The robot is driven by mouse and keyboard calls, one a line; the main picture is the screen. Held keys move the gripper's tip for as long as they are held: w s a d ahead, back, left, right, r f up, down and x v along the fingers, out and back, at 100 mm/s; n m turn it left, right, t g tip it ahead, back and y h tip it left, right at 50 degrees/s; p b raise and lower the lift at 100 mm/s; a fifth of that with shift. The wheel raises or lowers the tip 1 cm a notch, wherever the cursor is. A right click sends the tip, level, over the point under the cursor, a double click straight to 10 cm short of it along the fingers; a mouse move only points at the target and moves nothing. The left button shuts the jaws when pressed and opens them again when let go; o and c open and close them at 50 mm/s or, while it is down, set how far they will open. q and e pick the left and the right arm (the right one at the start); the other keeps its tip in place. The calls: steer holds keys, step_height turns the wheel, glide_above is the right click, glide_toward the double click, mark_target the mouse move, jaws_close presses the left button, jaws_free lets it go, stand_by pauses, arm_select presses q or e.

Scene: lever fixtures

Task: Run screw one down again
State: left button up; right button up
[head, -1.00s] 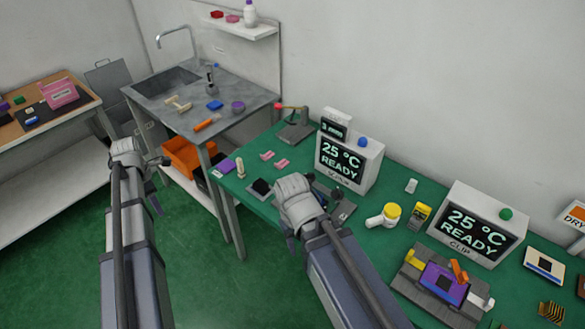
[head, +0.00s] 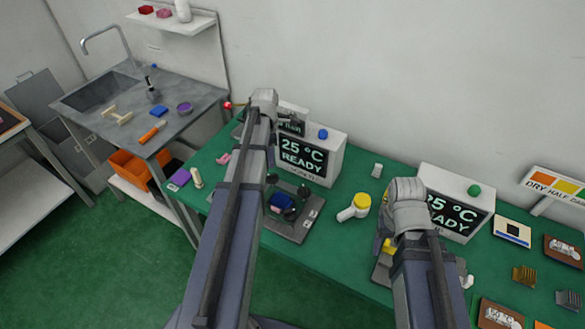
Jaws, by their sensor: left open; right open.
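A grey screw fixture (head: 291,232) lies on the green bench in front of the left display box. It carries several black knobs, among them one at its right rear (head: 303,192), around a blue block (head: 281,203). I cannot tell which knob is screw one. My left gripper (head: 272,108) is open and empty, high behind the fixture near the small display; its arm passes left of the fixture and its fingers are partly hidden. My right gripper (head: 386,226) is open over the clip fixture (head: 380,270), which it and its arm largely hide.
The left display box (head: 330,148) reads 25 °C READY; my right gripper partly covers the other display box (head: 470,190). A red-knobbed lever (head: 228,105) is at the back left. Cards lie at the right.

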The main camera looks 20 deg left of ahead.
mark_target(272, 174)
arm_select(q)
steer(key=shift+w+d+f, duration=0.1)
steer(key=shift+d, duration=0.05)
arm_select(e)
steer(key=shift+o, duration=0.7)
steer(key=shift+d, duration=0.1)
arm_select(q)
steer(key=shift+f, duration=0.15)
arm_select(e)
steer(key=shift+o, duration=0.7)
steer(key=shift+f, duration=0.25)
arm_select(q)
step_height(272, 174, down, 7)
steer(key=b, duration=0.8)
steer(key=shift+f, duration=0.2)
arm_select(e)
step_height(272, 174, down, 7)
steer(key=shift+f, duration=0.2)
arm_select(q)
steer(key=shift+c, duration=0.3)
arm_select(e)
steer(key=shift+r, duration=0.1)
arm_select(q)
jaws_close()
